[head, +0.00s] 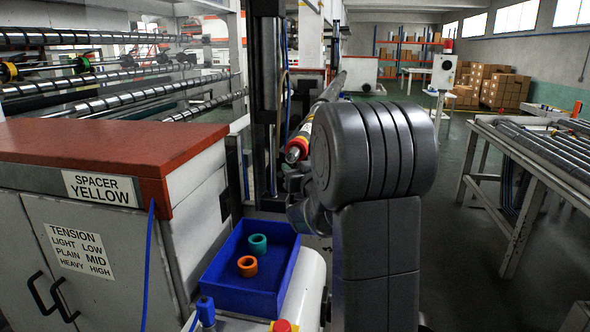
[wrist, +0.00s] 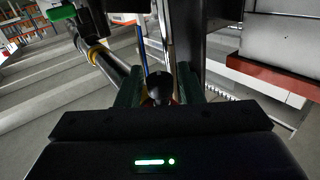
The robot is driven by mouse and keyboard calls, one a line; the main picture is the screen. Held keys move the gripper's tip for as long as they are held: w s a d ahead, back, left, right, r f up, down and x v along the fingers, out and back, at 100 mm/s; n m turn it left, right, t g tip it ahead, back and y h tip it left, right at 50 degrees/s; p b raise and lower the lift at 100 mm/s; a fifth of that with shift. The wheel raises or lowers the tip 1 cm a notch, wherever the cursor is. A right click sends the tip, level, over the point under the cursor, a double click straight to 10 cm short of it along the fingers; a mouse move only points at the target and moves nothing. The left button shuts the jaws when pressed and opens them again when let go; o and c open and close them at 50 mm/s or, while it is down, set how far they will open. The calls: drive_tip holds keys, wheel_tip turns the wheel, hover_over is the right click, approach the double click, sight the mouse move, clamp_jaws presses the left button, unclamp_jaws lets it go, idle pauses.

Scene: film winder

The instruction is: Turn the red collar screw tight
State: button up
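A shaft (head: 328,100) carries red and yellow rings (head: 299,144) near its close end in the head view. My gripper is mostly hidden behind my own arm there. In the wrist view the two dark green fingers of my gripper (wrist: 159,88) stand apart, one on each side of a dark round knob with red at its base (wrist: 160,86). The knob may be the red collar screw, but its shape is partly hidden by the gripper body. Whether the fingers touch it I cannot tell.
A blue tray (head: 225,291) holds an orange ring (head: 247,266) and a teal ring (head: 258,244). A red-topped cabinet (head: 95,147) with "SPACER YELLOW" and tension labels stands at left. A roller table (head: 508,219) stands at right. Open floor lies between it and my arm.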

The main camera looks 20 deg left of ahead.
clamp_jaws()
drive_tip(key=shift+n+g+y, duration=0.8)
drive_tip(key=shift+n+g, duration=0.1)
drive_tip(key=n+g+y+p, duration=0.1)
drive_tip(key=n+g+y, duration=0.1)
drive_tip(key=g, duration=0.1)
drive_tip(key=shift+d+n+g, duration=0.1)
drive_tip(key=shift+n+g, duration=0.2)
drive_tip(key=n+g, duration=0.2)
drive_tip(key=g, duration=0.1)
drive_tip(key=n+g+y, duration=0.1)
drive_tip(key=n+g, duration=0.1)
drive_tip(key=g, duration=0.1)
drive_tip(key=shift+y, duration=0.3)
drive_tip(key=n+g, duration=0.2)
drive_tip(key=g, duration=0.1)
drive_tip(key=n+g+h, duration=0.1)
drive_tip(key=n+g, duration=0.2)
drive_tip(key=g, duration=0.1)
drive_tip(key=shift+f, duration=0.1)
drive_tip(key=shift+n+g+h, duration=1.6)
drive_tip(key=shift+n+g, duration=0.5)
drive_tip(key=shift+g, duration=0.6)
